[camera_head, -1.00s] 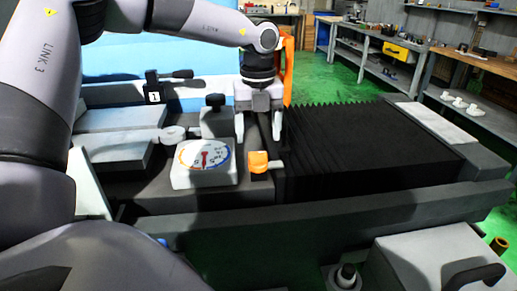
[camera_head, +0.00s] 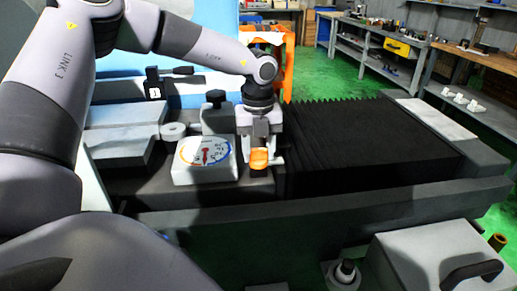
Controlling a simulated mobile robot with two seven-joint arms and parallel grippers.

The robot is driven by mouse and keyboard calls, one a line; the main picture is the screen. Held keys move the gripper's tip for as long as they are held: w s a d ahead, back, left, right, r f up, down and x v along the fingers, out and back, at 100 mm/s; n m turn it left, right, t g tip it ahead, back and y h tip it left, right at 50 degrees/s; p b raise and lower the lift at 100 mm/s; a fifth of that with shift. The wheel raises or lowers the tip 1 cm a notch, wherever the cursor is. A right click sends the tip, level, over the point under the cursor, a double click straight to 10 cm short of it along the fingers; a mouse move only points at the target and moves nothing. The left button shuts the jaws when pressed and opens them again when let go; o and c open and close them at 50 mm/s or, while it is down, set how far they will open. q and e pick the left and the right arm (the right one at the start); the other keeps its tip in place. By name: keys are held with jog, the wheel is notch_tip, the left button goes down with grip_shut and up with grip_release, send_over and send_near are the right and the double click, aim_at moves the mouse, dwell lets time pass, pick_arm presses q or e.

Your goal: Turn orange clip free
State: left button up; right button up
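The orange clip (camera_head: 259,161) is at the front of the grinder's dark bed, just right of the white dial box (camera_head: 204,161) with its round coloured scale. My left gripper (camera_head: 259,153) points down from above, with one pale finger on each side of the clip. The fingers are spread apart about as widely as before. Whether they touch the clip is too small to tell. The right end of the clip is hidden by the right finger. My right gripper is not in view.
A black knob (camera_head: 216,98) stands behind the dial box, close to my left gripper. Black ribbed bellows (camera_head: 365,145) lie to the right. A dark rail (camera_head: 330,215) runs across the front. A grey box with a black handle (camera_head: 472,277) sits at the lower right.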

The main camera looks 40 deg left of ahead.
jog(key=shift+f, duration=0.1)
pick_arm(q)
jog(key=m+b, duration=0.2)
jog(key=b, duration=0.1)
jog(key=shift+f+m, duration=0.2)
jog(key=shift+m, duration=0.1)
jog(key=shift+m+b, duration=0.65)
jog(key=shift+m, duration=0.25)
jog(key=shift+r+m+b, duration=0.1)
jog(key=shift+m+b, duration=0.3)
jog(key=shift+m, duration=0.4)
jog(key=m, duration=0.2)
jog(key=shift+r+m+b, duration=0.1)
jog(key=shift+m+b, duration=0.3)
jog(key=m, duration=0.2)
jog(key=shift+m, duration=0.4)
jog(key=m, duration=0.6)
jog(key=shift+w+r, duration=0.1)
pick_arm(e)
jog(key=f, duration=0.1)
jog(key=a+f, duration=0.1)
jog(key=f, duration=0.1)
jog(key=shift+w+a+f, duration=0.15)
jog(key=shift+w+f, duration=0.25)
pick_arm(q)
jog(key=shift+m, duration=0.3)
jog(key=o, duration=1.1)
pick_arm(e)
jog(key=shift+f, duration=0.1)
